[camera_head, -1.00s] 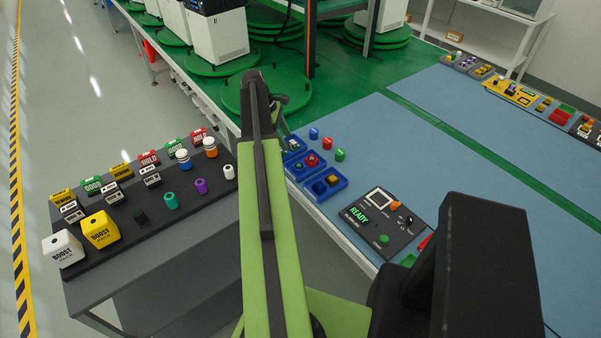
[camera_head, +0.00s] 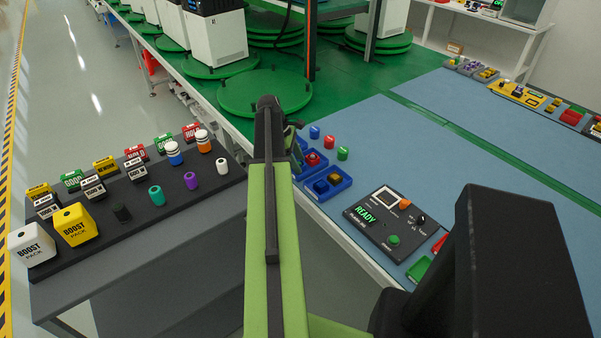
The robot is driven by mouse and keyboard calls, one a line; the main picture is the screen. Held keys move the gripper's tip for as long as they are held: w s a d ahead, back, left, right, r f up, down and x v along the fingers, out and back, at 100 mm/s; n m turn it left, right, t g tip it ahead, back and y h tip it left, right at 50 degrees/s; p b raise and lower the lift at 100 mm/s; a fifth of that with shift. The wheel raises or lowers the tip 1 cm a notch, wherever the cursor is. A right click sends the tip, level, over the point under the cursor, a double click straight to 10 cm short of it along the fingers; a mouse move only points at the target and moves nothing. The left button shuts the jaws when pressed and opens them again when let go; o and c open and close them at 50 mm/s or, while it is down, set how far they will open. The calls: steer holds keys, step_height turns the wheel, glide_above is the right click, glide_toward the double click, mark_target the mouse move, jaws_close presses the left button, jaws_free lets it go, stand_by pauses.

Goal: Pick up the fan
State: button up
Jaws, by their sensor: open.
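I cannot make out a fan in this view. My gripper (camera_head: 294,132) is at the far end of my green arm, mostly hidden behind the arm's dark end. It is open, and nothing shows held in it. What lies directly behind my arm is hidden.
Left, a dark bench (camera_head: 140,215) holds a white boost box (camera_head: 32,250), a yellow boost box (camera_head: 75,226), small cylinders and labelled blocks. Right, a READY control panel (camera_head: 383,225) stands near the edge. Green discs (camera_head: 262,92) lie behind. The blue surface's middle is clear.

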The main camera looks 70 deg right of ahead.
steer(key=shift+r, duration=0.1)
steer(key=c, duration=1)
steer(key=shift+o, duration=0.2)
steer(key=shift+r+p, duration=0.65)
steer(key=shift+p, duration=0.15)
step_height(320, 180, up, 4)
steer(key=p, duration=0.4)
steer(key=w+a+r+p, duration=0.4)
steer(key=a+r+p, duration=0.1)
steer(key=a, duration=0.6)
steer(key=shift+r+p, duration=0.35)
steer(key=shift+p, duration=0.05)
